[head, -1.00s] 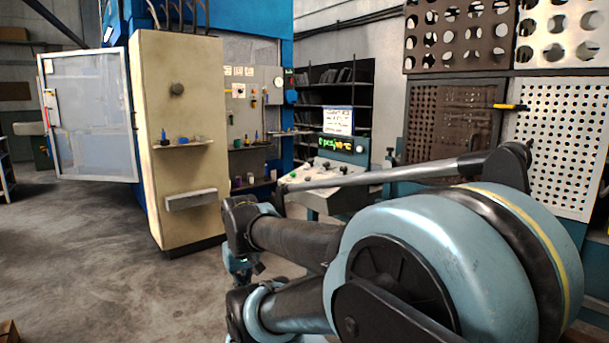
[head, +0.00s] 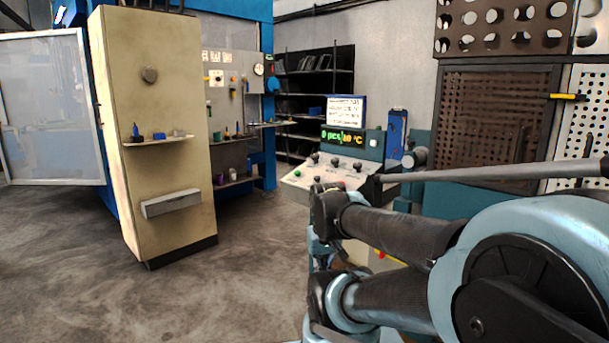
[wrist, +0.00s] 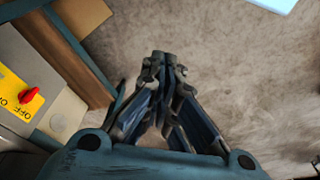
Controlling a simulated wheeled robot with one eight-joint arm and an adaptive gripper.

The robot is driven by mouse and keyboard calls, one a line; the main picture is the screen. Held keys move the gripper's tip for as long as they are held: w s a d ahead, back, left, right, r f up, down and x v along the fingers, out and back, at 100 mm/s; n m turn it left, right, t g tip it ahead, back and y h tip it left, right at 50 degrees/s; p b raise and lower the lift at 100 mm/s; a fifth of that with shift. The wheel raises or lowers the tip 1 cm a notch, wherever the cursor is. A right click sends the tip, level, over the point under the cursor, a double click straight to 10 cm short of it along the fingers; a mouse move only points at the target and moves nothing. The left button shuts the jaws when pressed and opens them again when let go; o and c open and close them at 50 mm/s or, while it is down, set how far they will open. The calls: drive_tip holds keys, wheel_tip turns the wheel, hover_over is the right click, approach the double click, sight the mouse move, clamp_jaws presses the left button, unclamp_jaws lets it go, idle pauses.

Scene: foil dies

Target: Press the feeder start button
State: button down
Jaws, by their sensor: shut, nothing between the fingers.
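A sloped control console (head: 301,188) stands beyond my arm in the head view, with several dark knobs and a small green button (head: 297,174) at its left. I cannot read a label on that button. A lit display (head: 350,137) above it reads "0 pcs" and a °C value. My gripper (wrist: 165,57) is shut and empty in the wrist view, above bare floor and apart from the console. My arm hides part of the console's lower front in the head view.
A red rotary switch (wrist: 29,95) on a yellow OFF plate is at the left of the wrist view. A cream cabinet (head: 165,100) stands left of the console, with open floor (head: 235,290) before it. Perforated panels (head: 492,120) are at right.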

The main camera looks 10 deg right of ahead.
wheel_tip(320, 180, up, 26)
drive_tip(key=m+t, duration=0.5)
drive_tip(key=t, duration=0.4)
hover_over(297, 173)
drive_tip(key=s+a, duration=0.1)
drive_tip(key=a, duration=0.1)
drive_tip(key=shift+s+a+f, duration=0.1)
drive_tip(key=shift+s+f, duration=0.05)
drive_tip(key=shift+f, duration=0.05)
drive_tip(key=shift+w+d+f, duration=0.25)
drive_tip(key=shift+d+f, duration=0.1)
drive_tip(key=shift+f, duration=1.05)
drive_tip(key=shift+w+d+f, duration=0.25)
drive_tip(key=shift+d+f, duration=0.15)
drive_tip(key=shift+f, duration=1)
drive_tip(key=shift+w+d+f, duration=0.25)
drive_tip(key=shift+d+f, duration=0.1)
drive_tip(key=shift+f, duration=1.05)
